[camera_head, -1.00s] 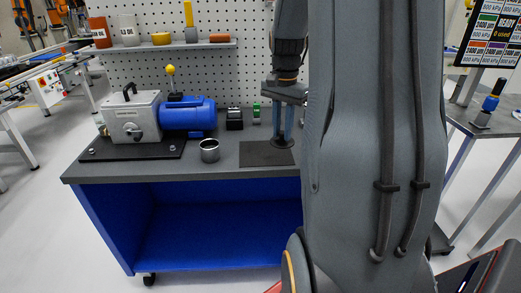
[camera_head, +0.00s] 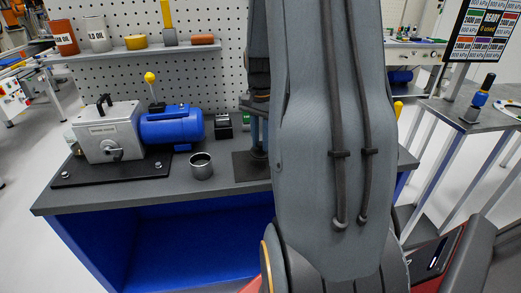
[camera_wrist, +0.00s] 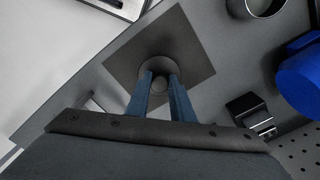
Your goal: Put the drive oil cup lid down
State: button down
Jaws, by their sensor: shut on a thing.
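The drive oil cup lid (camera_wrist: 157,68) is a grey round disc with a small knob, seen from above in the wrist view. My gripper (camera_wrist: 161,84) has its two blue fingers shut on the knob. The lid is over the dark square mat (camera_wrist: 190,35); whether it touches the mat I cannot tell. In the head view the gripper (camera_head: 257,137) is partly hidden behind my arm, above the mat (camera_head: 243,174). An open metal cup (camera_head: 201,167) stands on the bench left of the mat and shows at the top of the wrist view (camera_wrist: 240,8).
A grey pump housing (camera_head: 110,132) with a blue motor (camera_head: 172,127) sits on a black plate at the bench's left. A small black block (camera_head: 223,126) stands behind the cup. A shelf (camera_head: 135,52) with containers hangs on the pegboard. The bench front is clear.

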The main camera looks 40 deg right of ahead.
aim_at(261, 144)
jog(key=shift+f+p, duration=0.35)
jog(key=shift+f, duration=1.6)
jog(key=shift+f, duration=0.1)
jog(key=c, duration=1.5)
grip_release()
jog(key=shift+c, duration=0.2)
notch_tip(261, 144, up, 12)
jog(key=shift+r+b, duration=0.1)
jog(key=shift+b, duration=1.15)
jog(key=s+a+f+n, duration=0.3)
jog(key=a+n, duration=0.2)
jog(key=a, duration=0.4)
jog(key=s+a+f+n, duration=0.3)
jog(key=a+n, duration=0.2)
jog(key=a, duration=0.5)
jog(key=s+a+f+n, duration=0.3)
jog(key=a+f+n, duration=0.1)
jog(key=a, duration=0.5)
jog(key=shift+s+a+n+t, duration=0.25)
jog(key=shift+n+t, duration=0.15)
jog(key=shift+n, duration=0.2)
